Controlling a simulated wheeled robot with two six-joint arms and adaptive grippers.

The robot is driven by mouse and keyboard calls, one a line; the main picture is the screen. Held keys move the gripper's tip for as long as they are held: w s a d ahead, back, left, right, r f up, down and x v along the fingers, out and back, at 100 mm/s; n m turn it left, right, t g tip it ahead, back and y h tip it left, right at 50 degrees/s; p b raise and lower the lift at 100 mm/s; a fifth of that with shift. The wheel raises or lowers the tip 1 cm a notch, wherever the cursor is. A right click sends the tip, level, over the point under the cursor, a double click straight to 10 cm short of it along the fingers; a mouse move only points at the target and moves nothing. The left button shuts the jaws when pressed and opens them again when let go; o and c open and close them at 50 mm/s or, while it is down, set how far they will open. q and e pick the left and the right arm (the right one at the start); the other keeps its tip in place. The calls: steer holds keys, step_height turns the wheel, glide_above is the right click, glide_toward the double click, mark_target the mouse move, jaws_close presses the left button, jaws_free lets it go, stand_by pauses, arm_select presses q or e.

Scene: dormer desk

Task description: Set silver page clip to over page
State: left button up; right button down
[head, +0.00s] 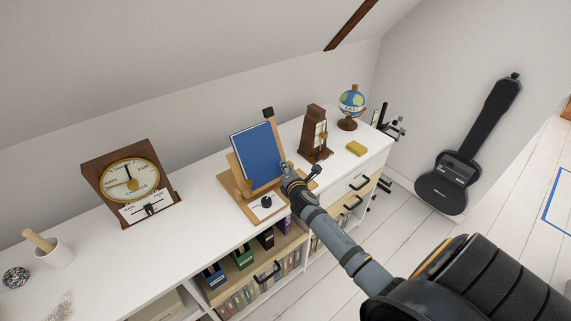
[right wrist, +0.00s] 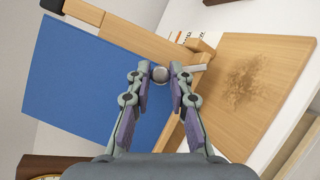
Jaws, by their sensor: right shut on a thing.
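A blue book or page block (head: 257,152) leans on a wooden stand (head: 235,171) on the white desk top. It also shows in the right wrist view (right wrist: 85,80). My right gripper (head: 287,168) is at the lower right edge of the blue page. In the right wrist view, its fingertips (right wrist: 160,76) are closed around the round silver knob of the page clip (right wrist: 160,74). A pale grey bar (right wrist: 196,68) shows just beside the fingers, near the wooden ledge (right wrist: 235,90). The exact position of the clip's arm over the page is unclear. My left gripper is out of view.
A dial instrument (head: 130,183) stands left of the stand. Shelves with folders lie below.

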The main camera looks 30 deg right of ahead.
steer(key=d+m+g+p, duration=0.1)
steer(key=m+p, duration=0.1)
steer(key=d+m+p, duration=0.1)
steer(key=m+p, duration=0.1)
steer(key=p, duration=0.1)
steer(key=d+r+m+g+p, duration=0.1)
steer(key=m+p, duration=0.1)
steer(key=shift+w+r+g+p, duration=0.1)
steer(key=shift+w+g+p, duration=0.2)
steer(key=shift+w, duration=0.05)
stand_by(0.4)
steer(key=c, duration=1.2)
jaws_free()
steer(key=shift+d, duration=0.1)
